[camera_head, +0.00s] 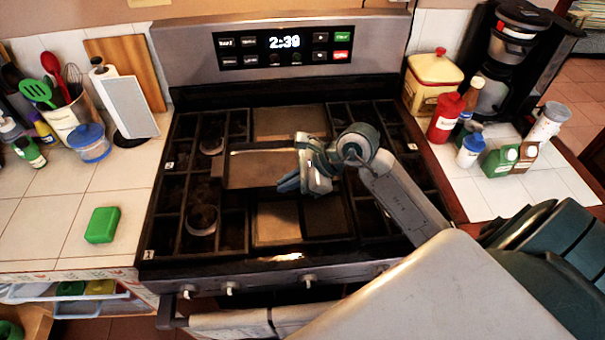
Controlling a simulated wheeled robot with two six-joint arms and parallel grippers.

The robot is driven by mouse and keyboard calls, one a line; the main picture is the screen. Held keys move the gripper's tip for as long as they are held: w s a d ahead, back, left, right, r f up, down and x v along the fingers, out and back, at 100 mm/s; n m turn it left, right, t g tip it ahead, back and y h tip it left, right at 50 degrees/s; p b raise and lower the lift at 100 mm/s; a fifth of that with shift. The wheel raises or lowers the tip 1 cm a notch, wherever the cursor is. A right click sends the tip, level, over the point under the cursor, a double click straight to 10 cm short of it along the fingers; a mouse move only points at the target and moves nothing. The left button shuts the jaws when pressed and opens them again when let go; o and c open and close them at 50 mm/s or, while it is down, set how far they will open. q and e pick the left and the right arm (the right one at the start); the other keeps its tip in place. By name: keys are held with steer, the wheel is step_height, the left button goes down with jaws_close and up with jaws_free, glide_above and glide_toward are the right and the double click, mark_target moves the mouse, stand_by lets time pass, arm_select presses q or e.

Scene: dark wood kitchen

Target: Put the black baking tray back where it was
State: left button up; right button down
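No black baking tray can be made out for sure. Dark, shiny rectangular panels lie in the middle of the stove top (277,222), partly behind my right gripper, and I cannot tell whether any of them is a tray. My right gripper (303,184) is over the middle of the stove, its arm coming in from the right. Its fingers point down and left and are seen at an angle, so their gap is unclear. No tray shows in it. My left gripper is not in view.
Right counter: a red bottle (446,118), a yellow canister (432,83), small containers and a coffee maker (507,50). The front left counter is mostly clear.

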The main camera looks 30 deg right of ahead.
mark_target(282, 165)
steer(key=d, duration=0.1)
steer(key=w+d, duration=0.1)
steer(key=d, duration=0.1)
steer(key=w+d+p, duration=0.1)
steer(key=d, duration=0.1)
steer(key=shift+d+f, duration=0.1)
steer(key=shift+f, duration=0.15)
steer(key=shift+w+f+b, duration=0.1)
steer(key=shift+f+b, duration=0.3)
steer(key=shift+f, duration=1.35)
steer(key=shift+f+b, duration=0.3)
steer(key=shift+b, duration=0.15)
steer(key=c, duration=1.7)
jaws_free()
steer(key=shift+r, duration=0.1)
